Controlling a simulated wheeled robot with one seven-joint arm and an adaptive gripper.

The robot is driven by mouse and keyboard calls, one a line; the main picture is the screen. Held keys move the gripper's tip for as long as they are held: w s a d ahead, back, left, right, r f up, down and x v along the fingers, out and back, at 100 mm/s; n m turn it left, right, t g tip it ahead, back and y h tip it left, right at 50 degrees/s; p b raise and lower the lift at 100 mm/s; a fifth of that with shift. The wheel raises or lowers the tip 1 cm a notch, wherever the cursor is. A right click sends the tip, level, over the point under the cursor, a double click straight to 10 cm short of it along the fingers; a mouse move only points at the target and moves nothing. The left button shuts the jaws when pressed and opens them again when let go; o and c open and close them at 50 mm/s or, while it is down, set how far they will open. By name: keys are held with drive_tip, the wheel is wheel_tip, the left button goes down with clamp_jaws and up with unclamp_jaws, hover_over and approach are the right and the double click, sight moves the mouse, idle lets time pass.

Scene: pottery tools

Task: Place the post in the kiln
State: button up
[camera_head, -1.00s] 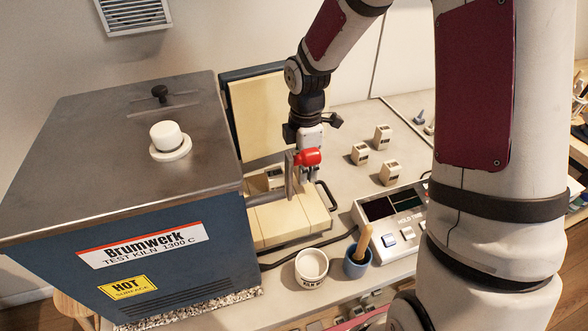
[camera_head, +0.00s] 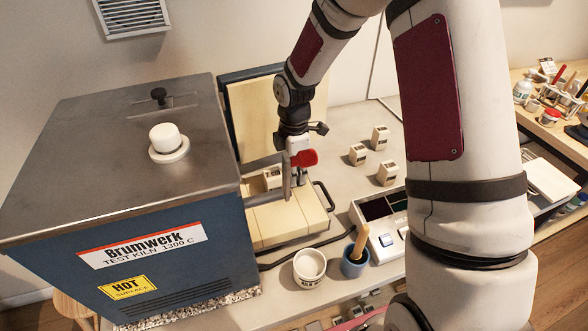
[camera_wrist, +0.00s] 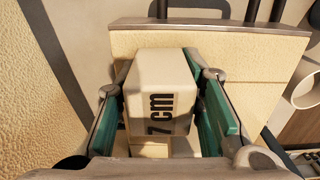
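The cream post marked "7 cm" (camera_wrist: 158,90) is between the two green-padded fingers of my gripper (camera_wrist: 160,95) in the wrist view. In the head view the post (camera_head: 272,178) shows low beside my gripper (camera_head: 291,180), at the cream brick slab (camera_head: 285,222) on the right side of the blue kiln (camera_head: 160,240). A finger hides part of the post. The pads lie close along both sides of the post, but whether they press on it is unclear. Whether the post's base rests on the slab is hidden.
Several similar cream blocks, one of them here (camera_head: 380,138), stand on the bench to the right. A white cup (camera_head: 309,265), a blue cup (camera_head: 354,264) with a wooden tool and a controller (camera_head: 385,235) are in front. An upright cream panel (camera_head: 252,120) stands behind my gripper.

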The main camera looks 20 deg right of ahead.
drive_tip(key=o, duration=0.4)
drive_tip(key=shift+o, duration=0.2)
wheel_tip(320, 180, up, 12)
drive_tip(key=shift+r+b, duration=0.15)
drive_tip(key=shift+b, duration=0.25)
idle(0.3)
